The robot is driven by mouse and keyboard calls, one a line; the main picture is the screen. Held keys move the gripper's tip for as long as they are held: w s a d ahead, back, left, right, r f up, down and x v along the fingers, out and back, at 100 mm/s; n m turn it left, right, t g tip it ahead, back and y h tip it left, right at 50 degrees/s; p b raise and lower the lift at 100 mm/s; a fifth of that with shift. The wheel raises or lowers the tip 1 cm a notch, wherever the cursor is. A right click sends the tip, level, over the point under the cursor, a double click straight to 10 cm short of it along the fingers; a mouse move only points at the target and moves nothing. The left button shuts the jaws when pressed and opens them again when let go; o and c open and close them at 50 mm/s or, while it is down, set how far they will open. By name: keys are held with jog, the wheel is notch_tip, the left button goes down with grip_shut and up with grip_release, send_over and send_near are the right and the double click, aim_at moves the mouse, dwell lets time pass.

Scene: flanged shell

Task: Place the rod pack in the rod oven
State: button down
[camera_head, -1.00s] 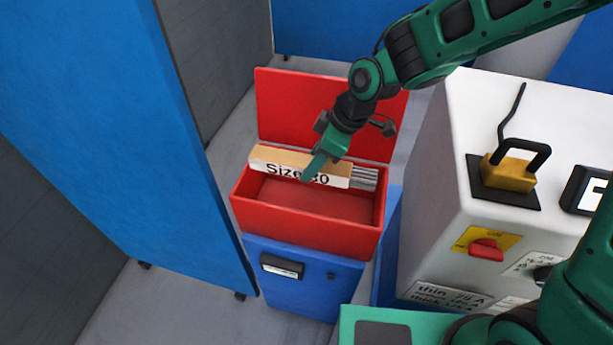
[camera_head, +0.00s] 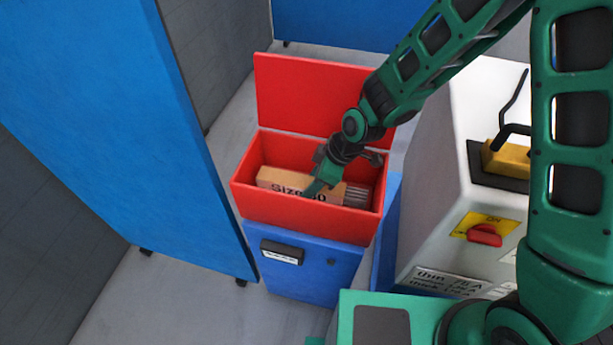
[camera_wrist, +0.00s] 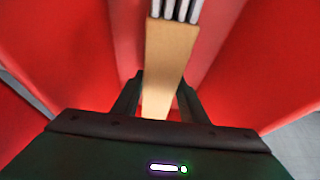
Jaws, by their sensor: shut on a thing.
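The rod pack (camera_head: 283,185) is a tan box with a white "Size 80" label and grey rods showing at its right end. It is inside the red rod oven (camera_head: 305,211), an open box with its lid (camera_head: 310,95) raised at the back. My gripper (camera_head: 318,186) is shut on the pack near its middle and hides part of the label. In the wrist view the pack (camera_wrist: 170,55) runs between my two fingers (camera_wrist: 157,98), rods at the top, with red walls on both sides. Whether the pack touches the oven floor is hidden.
The oven stands on a blue cabinet (camera_head: 303,275). A tall blue panel (camera_head: 110,120) is at the left. A white machine (camera_head: 440,190) with a red knob (camera_head: 485,235) and a yellow and black clamp (camera_head: 505,158) stands close at the right.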

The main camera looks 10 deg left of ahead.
jog(key=shift+f, duration=1.35)
jog(key=c, duration=1.1)
grip_release()
jog(key=shift+f, duration=0.15)
jog(key=v, duration=1.2)
jog(key=shift+s, duration=0.1)
jog(key=shift+d+r, duration=0.15)
jog(key=shift+r, duration=0.1)
